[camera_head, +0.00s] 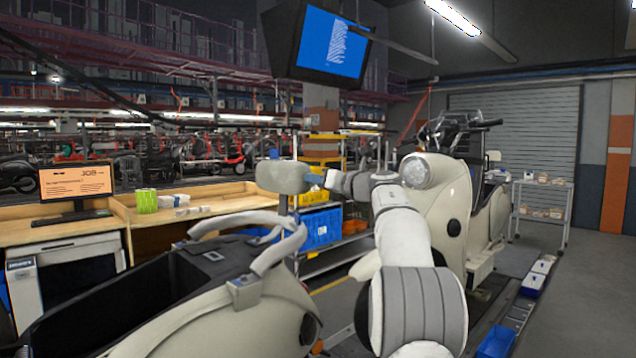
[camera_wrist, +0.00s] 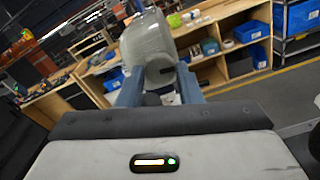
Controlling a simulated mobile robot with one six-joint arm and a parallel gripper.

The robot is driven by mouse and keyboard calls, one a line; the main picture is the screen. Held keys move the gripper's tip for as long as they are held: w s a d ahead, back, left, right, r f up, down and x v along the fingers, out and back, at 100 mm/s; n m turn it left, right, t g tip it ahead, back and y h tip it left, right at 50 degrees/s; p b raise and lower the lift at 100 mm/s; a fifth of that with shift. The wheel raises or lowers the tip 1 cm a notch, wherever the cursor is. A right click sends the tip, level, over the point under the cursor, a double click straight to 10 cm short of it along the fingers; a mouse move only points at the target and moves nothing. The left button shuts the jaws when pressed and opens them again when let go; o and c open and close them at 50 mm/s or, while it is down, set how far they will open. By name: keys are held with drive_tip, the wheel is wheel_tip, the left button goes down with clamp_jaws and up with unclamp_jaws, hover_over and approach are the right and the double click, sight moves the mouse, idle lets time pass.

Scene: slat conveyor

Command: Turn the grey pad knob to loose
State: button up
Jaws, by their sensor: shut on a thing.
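The grey pad (camera_head: 283,177) is a rounded, oval block near the middle of the head view. It also shows large at the top of the wrist view (camera_wrist: 148,42). My gripper (camera_wrist: 160,76) has its two blue fingers on either side of the pad's near end, which bears a dark oval mark. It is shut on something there. I take this to be the pad's knob, but its outline and pointer are not clear. In the head view my gripper (camera_head: 314,179) reaches the pad from the right, with the fingers partly hidden.
A cream scooter body (camera_head: 265,290) fills the lower left. Another scooter (camera_head: 448,205) stands behind my arm at the right. A wooden bench (camera_head: 165,214), a monitor (camera_head: 77,183) and blue bins (camera_head: 320,228) are behind. Open floor lies at the far right.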

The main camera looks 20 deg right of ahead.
drive_tip(key=o, duration=1)
drive_tip(key=b+v, duration=0.1)
drive_tip(key=v, duration=0.6)
drive_tip(key=shift+s+d+b, duration=0.15)
drive_tip(key=shift+s+b, duration=0.15)
drive_tip(key=shift+s, duration=0.05)
